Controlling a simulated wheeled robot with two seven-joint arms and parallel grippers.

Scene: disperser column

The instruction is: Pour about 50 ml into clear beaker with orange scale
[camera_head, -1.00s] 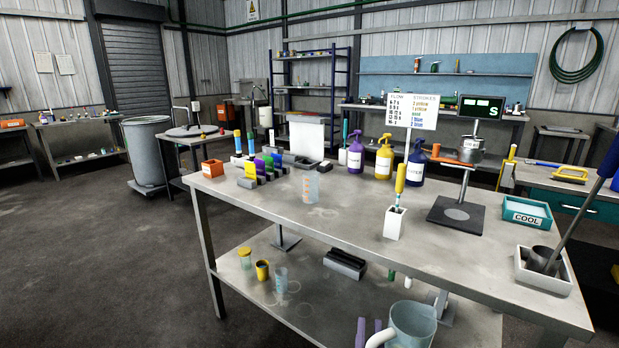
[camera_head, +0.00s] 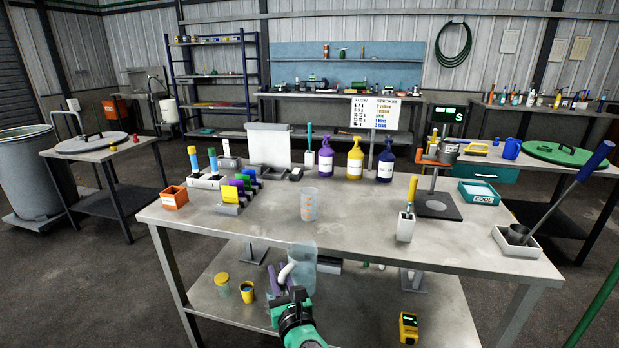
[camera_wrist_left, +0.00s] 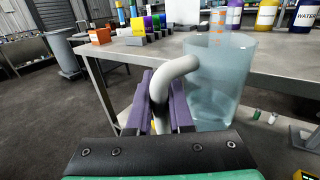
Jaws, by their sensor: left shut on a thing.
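The clear beaker with orange scale (camera_head: 309,206) stands upright on the workbench, left of its middle; its orange marks also show in the left wrist view (camera_wrist_left: 218,17), partly behind the jug. My left gripper (camera_head: 281,279) has its purple fingers shut on the white handle of a large bluish see-through jug (camera_head: 303,266). The jug is close to upright, in front of the bench's near edge and apart from the beaker. In the left wrist view the jug (camera_wrist_left: 220,80) is right of my fingers (camera_wrist_left: 160,98) and seems to hold pale liquid. My right gripper is not in view.
On the workbench (camera_head: 350,240), an orange box (camera_head: 174,197) and coloured markers stand left of the beaker. Purple, yellow and blue bottles (camera_head: 354,160) stand behind it. A white holder (camera_head: 405,228) stands to the right. The bench around the beaker is clear.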

